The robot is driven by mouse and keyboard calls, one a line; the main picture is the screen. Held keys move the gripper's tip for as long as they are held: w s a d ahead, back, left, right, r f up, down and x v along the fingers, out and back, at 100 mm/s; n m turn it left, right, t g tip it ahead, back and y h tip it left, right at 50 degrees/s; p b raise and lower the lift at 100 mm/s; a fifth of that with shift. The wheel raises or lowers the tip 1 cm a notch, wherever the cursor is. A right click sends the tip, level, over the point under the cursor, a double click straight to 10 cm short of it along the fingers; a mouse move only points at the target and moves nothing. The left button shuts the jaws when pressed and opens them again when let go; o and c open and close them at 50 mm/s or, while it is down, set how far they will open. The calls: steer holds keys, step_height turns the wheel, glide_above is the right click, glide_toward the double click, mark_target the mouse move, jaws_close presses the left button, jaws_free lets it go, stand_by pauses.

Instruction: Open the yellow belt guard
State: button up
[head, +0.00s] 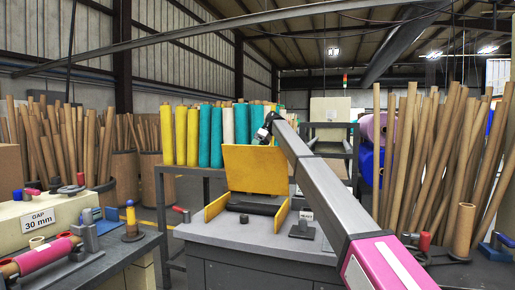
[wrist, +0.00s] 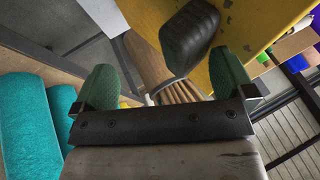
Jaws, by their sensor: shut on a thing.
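The yellow belt guard (head: 256,168) stands raised, its panel tilted up behind a dark roller (head: 252,208) between yellow side plates on the grey machine top. My gripper (head: 265,134) is at the panel's upper edge, at the end of my arm reaching in from the lower right. In the wrist view the green fingers of my gripper (wrist: 166,82) are spread around a black handle (wrist: 189,36) beside the yellow panel (wrist: 240,40). The gripper is shut on this handle; the exact contact is hard to see.
A small black block with a label (head: 302,226) stands on the machine top (head: 250,238), right of the guard. Yellow, teal and white felt rolls (head: 210,135) stand behind. Cardboard tubes (head: 440,150) crowd the right. A bench with a pink roll (head: 48,256) is at left.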

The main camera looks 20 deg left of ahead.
steer(key=shift+w+d+f, duration=0.15)
steer(key=shift+w+f, duration=0.15)
steer(key=shift+f, duration=0.2)
steer(key=shift+w+d+r, duration=0.1)
steer(key=shift+w+r, duration=0.1)
steer(key=shift+w, duration=0.45)
steer(key=shift+c, duration=0.3)
steer(key=shift+w+d+r, duration=0.15)
steer(key=shift+w+d, duration=0.1)
steer(key=shift+w, duration=0.3)
steer(key=shift+w+d+r, duration=0.15)
steer(key=shift+w+d, duration=0.1)
steer(key=shift+w, duration=0.3)
steer(key=c, duration=0.4)
steer(key=w+r, duration=0.1)
steer(key=w, duration=0.1)
steer(key=w+d+r, duration=0.1)
steer(key=w, duration=0.2)
steer(key=w+r, duration=0.1)
steer(key=w, duration=0.1)
steer(key=shift+w+d, duration=0.3)
steer(key=shift+d, duration=0.1)
